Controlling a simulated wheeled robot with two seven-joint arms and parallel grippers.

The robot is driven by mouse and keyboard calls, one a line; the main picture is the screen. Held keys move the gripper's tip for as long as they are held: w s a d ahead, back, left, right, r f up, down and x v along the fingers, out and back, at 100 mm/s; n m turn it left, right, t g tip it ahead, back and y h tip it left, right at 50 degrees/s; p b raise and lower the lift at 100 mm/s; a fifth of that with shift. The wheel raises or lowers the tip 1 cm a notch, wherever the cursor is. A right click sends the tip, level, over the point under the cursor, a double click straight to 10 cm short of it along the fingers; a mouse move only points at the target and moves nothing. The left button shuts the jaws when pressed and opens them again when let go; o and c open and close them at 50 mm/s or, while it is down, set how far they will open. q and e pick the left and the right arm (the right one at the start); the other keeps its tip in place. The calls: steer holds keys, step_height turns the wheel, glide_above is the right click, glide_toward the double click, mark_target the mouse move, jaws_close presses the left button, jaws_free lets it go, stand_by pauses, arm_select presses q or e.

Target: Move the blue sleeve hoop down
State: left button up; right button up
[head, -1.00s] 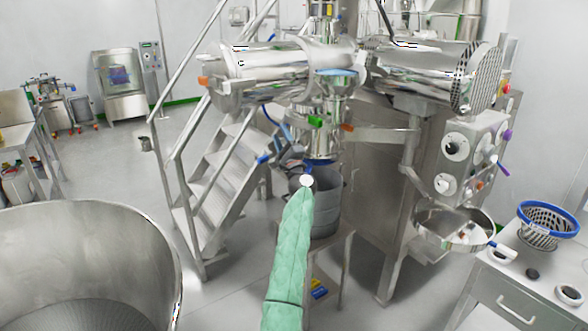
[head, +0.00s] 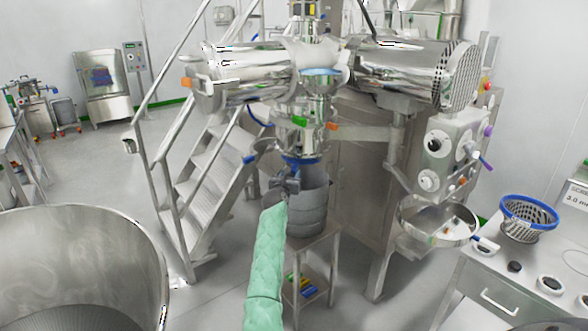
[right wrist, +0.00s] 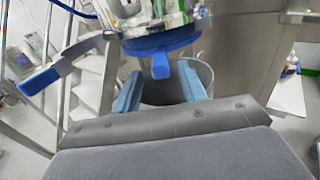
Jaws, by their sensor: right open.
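The blue sleeve hoop (head: 302,160) hangs level at the bottom of the clear sleeve, under the machine's outlet and above the open grey bin (head: 310,212). In the right wrist view the hoop (right wrist: 158,42) shows as a thick blue ring with a blue tab (right wrist: 161,68) pointing toward me. My right gripper (head: 284,184), on the green-covered arm, is just in front of and below the hoop. Its light-blue fingers (right wrist: 160,88) are apart, one on each side of the tab in the picture, with nothing held. I cannot tell how far the tab reaches between them. My left gripper is out of view.
The bin stands on a small metal table (head: 325,245). A blue-ended lever (right wrist: 40,80) sticks out left of the outlet. Metal stairs (head: 205,165) stand to the left, a large steel bowl (head: 140,235) at front left, and a side table with a blue-rimmed basket (head: 528,222) at right.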

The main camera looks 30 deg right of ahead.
mark_target(294, 166)
steer(key=shift+x, duration=2.8)
jaws_close()
